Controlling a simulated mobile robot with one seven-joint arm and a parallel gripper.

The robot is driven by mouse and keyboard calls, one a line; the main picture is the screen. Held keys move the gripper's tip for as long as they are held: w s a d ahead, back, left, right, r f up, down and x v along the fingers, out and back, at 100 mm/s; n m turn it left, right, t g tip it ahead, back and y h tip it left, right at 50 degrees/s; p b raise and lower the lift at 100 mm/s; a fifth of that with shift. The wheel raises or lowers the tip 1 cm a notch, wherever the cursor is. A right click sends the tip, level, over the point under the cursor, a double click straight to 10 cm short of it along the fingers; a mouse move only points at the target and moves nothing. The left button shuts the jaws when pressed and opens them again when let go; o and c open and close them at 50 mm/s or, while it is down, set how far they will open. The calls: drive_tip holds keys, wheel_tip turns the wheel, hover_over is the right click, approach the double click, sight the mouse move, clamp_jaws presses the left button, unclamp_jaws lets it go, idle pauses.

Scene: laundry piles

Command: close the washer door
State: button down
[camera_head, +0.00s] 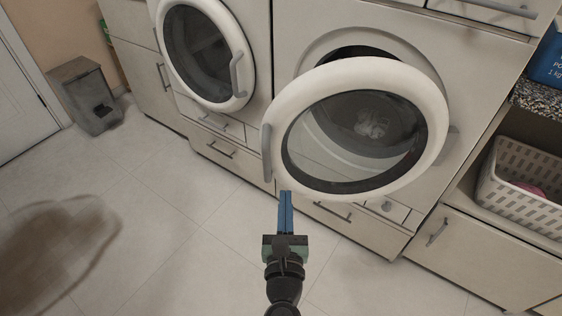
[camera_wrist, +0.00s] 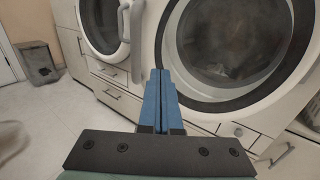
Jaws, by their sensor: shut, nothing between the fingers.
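The washer door (camera_head: 434,104) is the round white door with a dark ring and clear glass. It stands open in front of the right machine in the head view, with its grey handle (camera_head: 266,152) on its left edge. The dark drum opening (camera_head: 362,52) shows above and behind it. In the wrist view the door (camera_wrist: 170,40) fills the right side. My gripper (camera_head: 285,194) is shut and empty, its blue fingers just below the door's lower left edge. In the wrist view the fingertips (camera_wrist: 160,72) point toward the door's left rim; whether they touch it I cannot tell.
A second machine's round door (camera_head: 244,60) is shut at the left. A white basket (camera_head: 520,205) sits on a shelf at the right. A grey bin (camera_head: 88,97) stands at the far left. The tiled floor is clear except for a blurred brown shape (camera_head: 55,250).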

sight(285, 155)
drive_tip(key=w, duration=1)
drive_tip(key=shift+w+d+b, duration=0.2)
drive_tip(key=shift+w+b, duration=0.05)
drive_tip(key=shift+b, duration=0.15)
drive_tip(key=shift+w, duration=0.1)
